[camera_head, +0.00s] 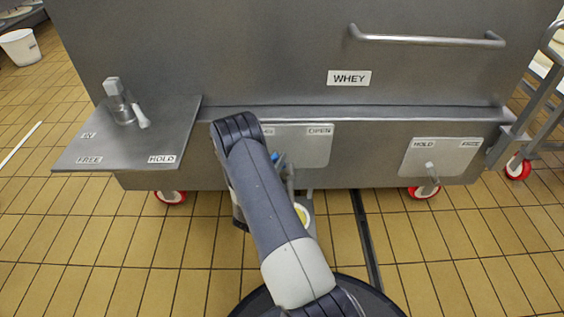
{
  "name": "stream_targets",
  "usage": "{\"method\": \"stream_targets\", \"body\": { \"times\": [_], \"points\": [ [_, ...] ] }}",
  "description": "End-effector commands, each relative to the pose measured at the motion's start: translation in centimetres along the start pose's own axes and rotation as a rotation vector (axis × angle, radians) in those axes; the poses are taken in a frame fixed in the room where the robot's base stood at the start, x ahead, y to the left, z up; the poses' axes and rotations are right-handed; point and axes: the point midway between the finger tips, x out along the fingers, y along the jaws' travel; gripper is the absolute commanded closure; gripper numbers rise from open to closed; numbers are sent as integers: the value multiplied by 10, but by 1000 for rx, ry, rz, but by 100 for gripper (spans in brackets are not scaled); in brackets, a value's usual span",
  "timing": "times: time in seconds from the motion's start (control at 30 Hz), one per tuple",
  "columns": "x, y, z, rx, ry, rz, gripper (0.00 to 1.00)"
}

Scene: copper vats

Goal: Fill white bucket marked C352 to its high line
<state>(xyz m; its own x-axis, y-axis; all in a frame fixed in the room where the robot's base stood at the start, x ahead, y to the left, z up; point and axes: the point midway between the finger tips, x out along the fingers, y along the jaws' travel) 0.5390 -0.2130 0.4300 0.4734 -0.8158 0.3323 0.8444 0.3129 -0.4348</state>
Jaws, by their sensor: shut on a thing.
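A large steel vat (230,40) labelled WHEY fills the back of the view. On its lower front is a valve plate (318,150) with the word OPEN at its right; its left word is partly hidden. My arm crosses in front of it. My gripper (287,174) shows only in part beside the arm at this plate, shut on what looks like the valve lever with a blue part (275,157). Below, a pale round bucket (307,222) with yellowish contents shows partly behind my arm. Its marking and lines are hidden.
A side shelf (125,150) carries a grey lever and the words IN, FREE and HOLD. A HOLD and FREE plate (441,157) sits at right. The vat has red wheels (424,191). Another white bucket (20,47) stands far left. A floor drain (366,240) runs at right.

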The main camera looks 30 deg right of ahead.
Motion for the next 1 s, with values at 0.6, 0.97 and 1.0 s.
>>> {"method": "stream_targets", "body": {
  "times": [0.6,0.97,1.0],
  "points": [
    [-4,6,-1,-66,-42,7,100],
    [-4,6,0,-64,-42,6,60],
    [-4,5,0,-64,-42,5,60]
  ]
}}
